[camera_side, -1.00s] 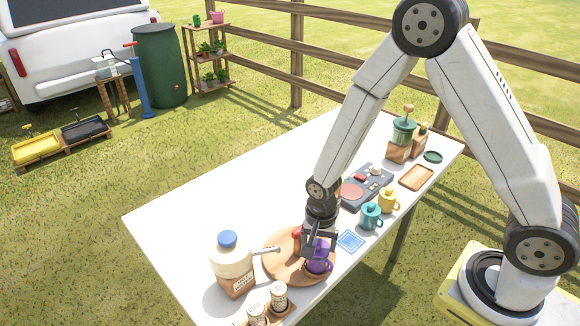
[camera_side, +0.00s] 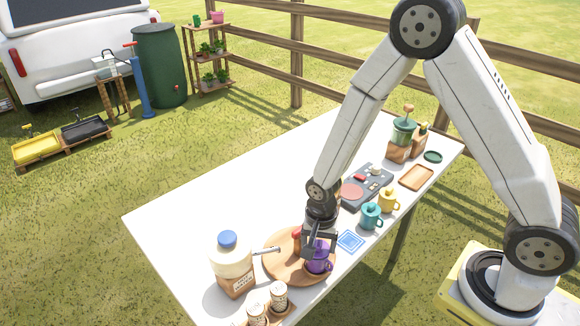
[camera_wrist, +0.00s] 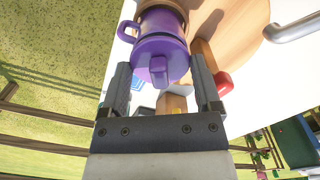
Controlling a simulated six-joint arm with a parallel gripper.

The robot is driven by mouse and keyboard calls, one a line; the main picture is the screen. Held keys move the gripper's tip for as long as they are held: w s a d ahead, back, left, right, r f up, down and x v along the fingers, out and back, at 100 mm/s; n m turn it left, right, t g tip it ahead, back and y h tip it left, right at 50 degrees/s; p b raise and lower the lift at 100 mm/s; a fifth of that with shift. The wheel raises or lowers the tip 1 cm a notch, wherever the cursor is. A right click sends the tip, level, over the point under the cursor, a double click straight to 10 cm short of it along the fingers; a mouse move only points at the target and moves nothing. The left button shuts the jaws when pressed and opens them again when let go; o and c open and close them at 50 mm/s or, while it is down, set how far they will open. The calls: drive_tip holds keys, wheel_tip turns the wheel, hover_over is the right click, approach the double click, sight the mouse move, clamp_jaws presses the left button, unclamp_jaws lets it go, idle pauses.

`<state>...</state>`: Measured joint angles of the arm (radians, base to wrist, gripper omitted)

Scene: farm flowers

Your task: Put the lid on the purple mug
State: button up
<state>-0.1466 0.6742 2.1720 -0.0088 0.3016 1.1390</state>
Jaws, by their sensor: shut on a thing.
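The purple mug (camera_side: 317,263) stands upright on the round wooden board (camera_side: 283,272), with its handle to the right in the side view. It also shows at the top of the wrist view (camera_wrist: 163,22). The purple lid (camera_wrist: 158,60), with a raised tab, is at the mug's mouth in the wrist view. Whether it is fully seated I cannot tell. In the side view my gripper (camera_side: 319,240) hides most of the lid.
A red-topped item (camera_wrist: 223,83) stands close beside the mug, partly hidden by my gripper. A blue-capped bottle (camera_side: 232,265) and shakers (camera_side: 278,297) stand nearby. A blue coaster (camera_side: 350,241), teal mug (camera_side: 370,216) and yellow mug (camera_side: 389,201) lie to the right. The table's left half is clear.

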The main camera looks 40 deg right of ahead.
drive_tip(key=o, duration=1)
drive_tip(key=shift+r, duration=0.15)
drive_tip(key=shift+r, duration=3.35)
clamp_jaws()
drive_tip(key=shift+f, duration=2.75)
